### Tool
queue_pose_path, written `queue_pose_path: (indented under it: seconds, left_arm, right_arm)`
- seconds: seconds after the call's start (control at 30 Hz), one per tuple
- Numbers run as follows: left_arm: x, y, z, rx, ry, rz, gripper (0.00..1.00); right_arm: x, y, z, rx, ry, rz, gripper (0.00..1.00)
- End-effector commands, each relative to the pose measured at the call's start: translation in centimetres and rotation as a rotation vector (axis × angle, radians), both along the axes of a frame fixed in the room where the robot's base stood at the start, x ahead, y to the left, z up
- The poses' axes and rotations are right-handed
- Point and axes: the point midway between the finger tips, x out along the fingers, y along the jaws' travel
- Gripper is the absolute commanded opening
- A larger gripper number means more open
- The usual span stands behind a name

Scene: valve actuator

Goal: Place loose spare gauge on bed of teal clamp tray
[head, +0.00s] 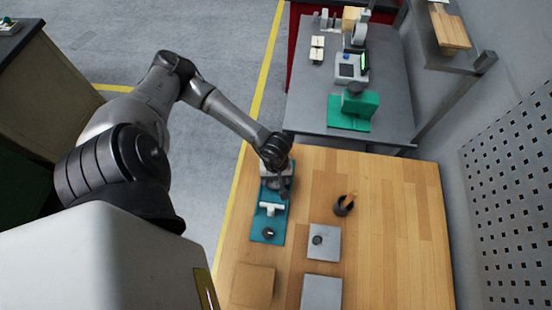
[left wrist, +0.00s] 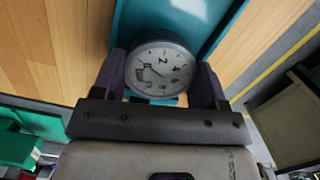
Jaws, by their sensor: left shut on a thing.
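A round gauge (left wrist: 160,72) with a pale dial and a grey rim sits between the two fingers of my left gripper (left wrist: 161,80) in the left wrist view. The gripper is shut on it. The teal clamp tray (left wrist: 178,14) lies behind the gauge in that view. In the head view my left gripper (head: 278,184) is over the far end of the teal tray (head: 262,222), and the held gauge is hard to make out there. A white clamp piece (head: 270,208) and a small dark round part (head: 268,233) are on the tray. Whether the gauge touches the bed is unclear. My right gripper is out of view.
On the wooden table a dark cup (head: 343,206) stands right of the tray. A grey plate with a small round part (head: 317,240) and another grey block (head: 321,292) lie nearer. The table's right side is clear. A grey bench (head: 391,95) with a green device stands beyond.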

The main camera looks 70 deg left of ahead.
Motion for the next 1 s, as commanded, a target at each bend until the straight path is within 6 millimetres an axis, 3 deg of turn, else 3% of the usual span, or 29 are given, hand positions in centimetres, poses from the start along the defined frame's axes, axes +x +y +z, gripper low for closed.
queue_pose_path:
  seconds: [0.13,0.53,0.57,0.6,0.67,1.0]
  left_arm:
    - [0.03,-0.03,-0.97,0.0,-0.001,0.0,0.33]
    - [0.03,-0.03,-1.45,0.0,-0.001,0.0,0.33]
    - [0.03,-0.01,-1.36,0.0,-0.001,0.0,0.68]
    - [0.02,-0.02,-1.3,0.0,-0.001,0.0,0.72]
    - [0.01,-0.01,-1.31,0.0,-0.001,0.0,0.77]
    - [0.07,0.06,-0.51,0.0,-0.002,-0.001,0.77]
  right_arm:
    - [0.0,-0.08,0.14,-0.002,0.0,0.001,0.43]
    - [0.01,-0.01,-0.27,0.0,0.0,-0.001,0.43]
    - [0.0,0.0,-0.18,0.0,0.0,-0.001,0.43]
    - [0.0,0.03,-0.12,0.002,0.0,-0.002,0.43]
    - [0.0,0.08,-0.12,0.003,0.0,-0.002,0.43]
    - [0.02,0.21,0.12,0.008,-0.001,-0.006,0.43]
